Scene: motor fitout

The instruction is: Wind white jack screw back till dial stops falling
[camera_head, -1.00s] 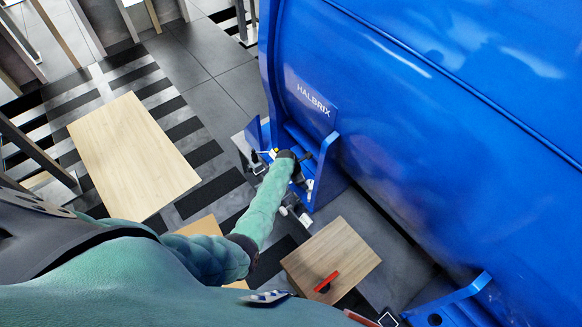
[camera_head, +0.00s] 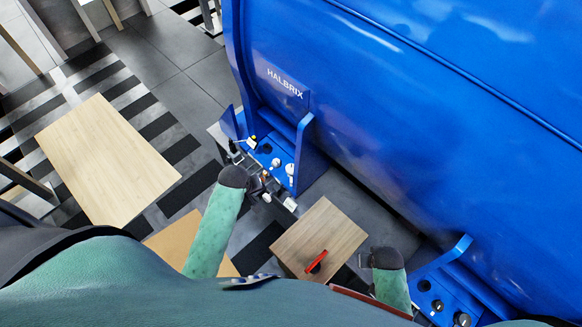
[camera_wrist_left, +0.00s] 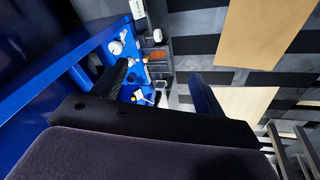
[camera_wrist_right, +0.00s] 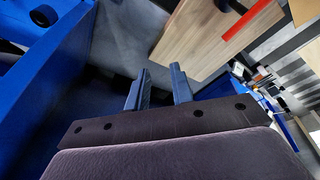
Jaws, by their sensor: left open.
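The blue motor foot (camera_head: 309,167) by the HALBRIX plate carries small white-topped fittings. One white fitting (camera_head: 290,169) stands near its right side and another (camera_head: 276,163) left of it; I cannot tell which is the jack screw. White knobs (camera_wrist_left: 116,46) also show in the left wrist view. No dial face is readable. My left gripper (camera_head: 258,186) is open, just in front of the foot and apart from the white fittings; its fingers (camera_wrist_left: 162,88) have nothing clear between them. My right gripper (camera_head: 366,259) is open and empty beside the wooden box; its fingers show close up (camera_wrist_right: 159,72).
A wooden box (camera_head: 335,232) with a red-handled item (camera_head: 317,261) stands between my arms. A second blue motor foot (camera_head: 428,283) with dark round fittings is at lower right. The large blue motor housing (camera_head: 420,120) blocks the right. A pale tabletop (camera_head: 108,160) is at left.

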